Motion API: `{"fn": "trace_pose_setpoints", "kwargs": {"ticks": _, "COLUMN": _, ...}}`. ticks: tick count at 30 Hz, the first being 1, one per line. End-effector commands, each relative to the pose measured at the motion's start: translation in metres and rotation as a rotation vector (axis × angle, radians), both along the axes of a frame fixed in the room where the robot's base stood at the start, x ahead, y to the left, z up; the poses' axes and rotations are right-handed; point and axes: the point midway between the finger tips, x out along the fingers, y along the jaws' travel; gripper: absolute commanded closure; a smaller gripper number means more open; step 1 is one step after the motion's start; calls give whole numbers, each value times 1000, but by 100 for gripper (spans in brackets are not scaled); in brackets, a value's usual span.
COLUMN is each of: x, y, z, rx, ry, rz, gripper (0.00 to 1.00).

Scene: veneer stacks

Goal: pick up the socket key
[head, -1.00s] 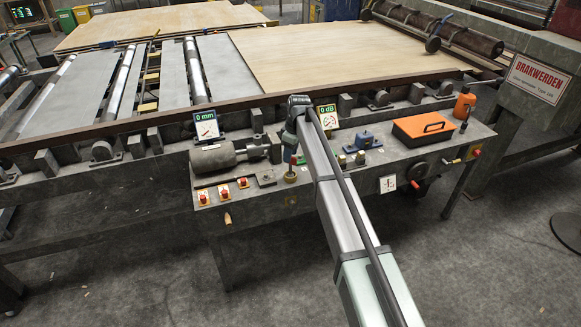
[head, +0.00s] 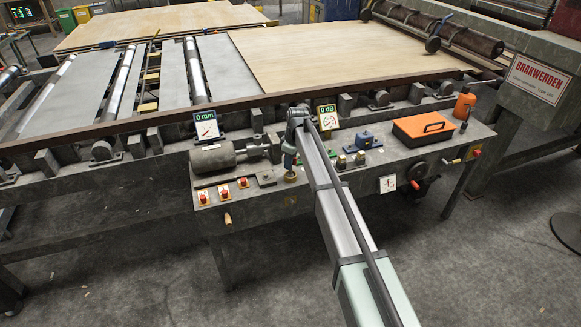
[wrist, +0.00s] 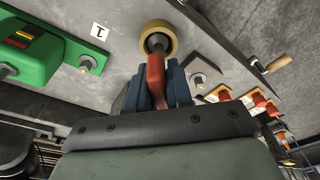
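The socket key (wrist: 155,75) has a red handle and a dark lower end. In the wrist view it stands in a round brass ring (wrist: 171,33). The two blue fingers of my gripper (wrist: 160,88) lie on either side of the red handle, very close to it. I cannot tell whether they press on it or leave a small gap. In the head view my gripper (head: 289,162) is low over the bench, just above the brass ring (head: 290,178), and hides the key.
Left of the gripper are a grey motor (head: 214,157) and several red switches (head: 224,191). Right of it stand a blue block (head: 364,139) and an orange case (head: 423,129). The gauge panels (head: 328,118) stand behind. The wrist view shows a green box (wrist: 45,50).

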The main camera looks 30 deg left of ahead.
Motion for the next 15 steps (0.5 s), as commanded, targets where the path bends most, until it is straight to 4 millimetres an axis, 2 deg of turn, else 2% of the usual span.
{"fn": "trace_pose_setpoints", "kwargs": {"ticks": 1, "x": 0, "y": 0, "z": 0, "rx": 0, "ry": 0, "rz": 0, "gripper": 85}}
{"fn": "trace_pose_setpoints", "kwargs": {"ticks": 6, "x": 0, "y": 0, "z": 0, "rx": 0, "ry": 0, "rz": 0, "gripper": 100}}
{"fn": "trace_pose_setpoints", "kwargs": {"ticks": 15, "x": 0, "y": 0, "z": 0, "rx": 0, "ry": 0, "rz": 0, "gripper": 100}}
